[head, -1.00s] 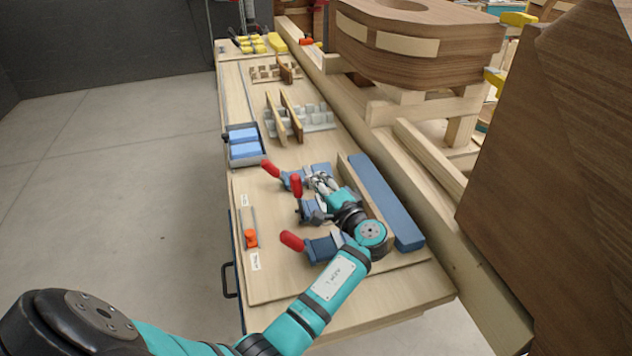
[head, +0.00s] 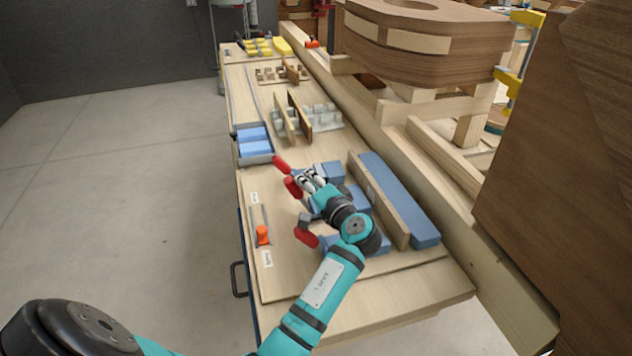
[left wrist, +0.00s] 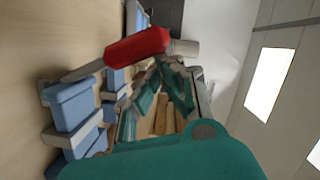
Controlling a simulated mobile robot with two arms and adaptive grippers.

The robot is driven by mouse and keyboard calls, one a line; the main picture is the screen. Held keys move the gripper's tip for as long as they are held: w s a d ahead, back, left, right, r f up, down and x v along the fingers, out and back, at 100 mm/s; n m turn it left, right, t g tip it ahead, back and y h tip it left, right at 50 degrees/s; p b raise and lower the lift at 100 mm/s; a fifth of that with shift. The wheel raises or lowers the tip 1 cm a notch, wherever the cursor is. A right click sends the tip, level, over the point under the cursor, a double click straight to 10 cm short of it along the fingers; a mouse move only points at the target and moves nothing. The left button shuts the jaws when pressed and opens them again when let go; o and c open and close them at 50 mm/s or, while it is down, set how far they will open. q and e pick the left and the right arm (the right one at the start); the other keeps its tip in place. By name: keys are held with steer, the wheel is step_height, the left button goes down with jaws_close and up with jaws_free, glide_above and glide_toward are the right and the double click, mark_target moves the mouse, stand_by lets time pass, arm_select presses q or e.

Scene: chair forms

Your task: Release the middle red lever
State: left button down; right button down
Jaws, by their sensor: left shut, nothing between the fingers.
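Three clamps with red levers stand in a row on the wooden board. The far lever (head: 282,164) and the near lever (head: 306,236) lean out to the left. The middle red lever (head: 292,187) tilts left, right beside my left gripper (head: 309,178). My left gripper is shut with nothing between its fingers. In the left wrist view a red lever (left wrist: 137,47) lies close by the fingertips (left wrist: 160,66); I cannot tell whether they touch. My left wrist and arm hide much of the middle and near clamps. My right gripper is not in view.
A wooden strip (head: 380,205) and a long blue bar (head: 400,200) run along the clamps' right side. An orange slider (head: 262,235) sits on the board at left. Further back are a tray of blue blocks (head: 254,148) and slotted racks. A large brown panel (head: 560,150) stands at right.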

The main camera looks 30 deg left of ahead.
arm_select(q)
steer(key=shift+s+a+f, duration=0.15)
steer(key=shift+s+a, duration=0.15)
steer(key=shift+s, duration=0.1)
steer(key=shift+s+a+f, duration=0.1)
steer(key=shift+s+a, duration=0.25)
steer(key=shift+s, duration=0.05)
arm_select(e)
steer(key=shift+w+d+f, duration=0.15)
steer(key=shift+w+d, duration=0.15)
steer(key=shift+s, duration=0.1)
